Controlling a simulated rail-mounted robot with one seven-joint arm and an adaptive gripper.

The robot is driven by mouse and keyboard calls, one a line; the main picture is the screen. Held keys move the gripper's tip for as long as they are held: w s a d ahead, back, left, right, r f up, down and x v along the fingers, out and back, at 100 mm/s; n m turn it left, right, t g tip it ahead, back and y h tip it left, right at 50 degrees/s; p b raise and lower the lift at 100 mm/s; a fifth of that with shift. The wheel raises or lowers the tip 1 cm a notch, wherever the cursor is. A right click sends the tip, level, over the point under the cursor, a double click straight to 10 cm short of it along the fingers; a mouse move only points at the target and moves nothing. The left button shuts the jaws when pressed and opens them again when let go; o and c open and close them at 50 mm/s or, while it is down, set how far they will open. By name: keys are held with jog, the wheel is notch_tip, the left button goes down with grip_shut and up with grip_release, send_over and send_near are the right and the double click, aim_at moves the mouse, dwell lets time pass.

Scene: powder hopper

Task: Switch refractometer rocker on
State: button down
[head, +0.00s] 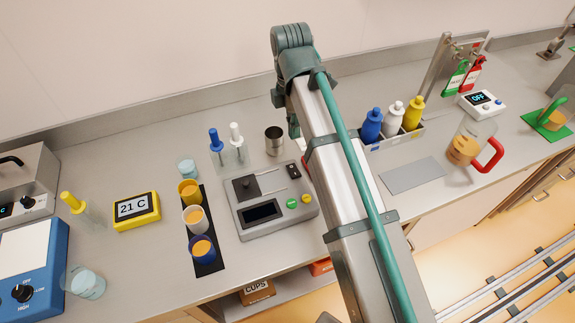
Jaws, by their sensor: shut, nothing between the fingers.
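The refractometer (277,222) is a grey bench instrument left of my arm, with a dark display (260,213), a black sample plate, a green button and a yellow button. A small black rocker switch (293,171) sits at its back right corner; its exact tilt is too small to read. My gripper (306,168) is mostly hidden behind my arm. Only a dark part of it shows at the arm's left edge, close to the right of the rocker. It appears shut and empty. I cannot tell whether it touches the rocker.
A steel cup (274,141) and a stand with blue and white handled tools (227,150) are behind the refractometer. A black strip with several cups (197,222) lies to its left, beside a yellow thermometer (136,209). A bottle rack (398,137) stands right of my arm.

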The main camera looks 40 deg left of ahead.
dwell(0.3)
jog(key=p, duration=0.2)
send_near(295, 175)
jog(key=f, duration=0.4)
jog(key=d+f, duration=0.1)
jog(key=f, duration=0.2)
jog(key=shift+s, duration=0.2)
jog(key=shift+f, duration=0.1)
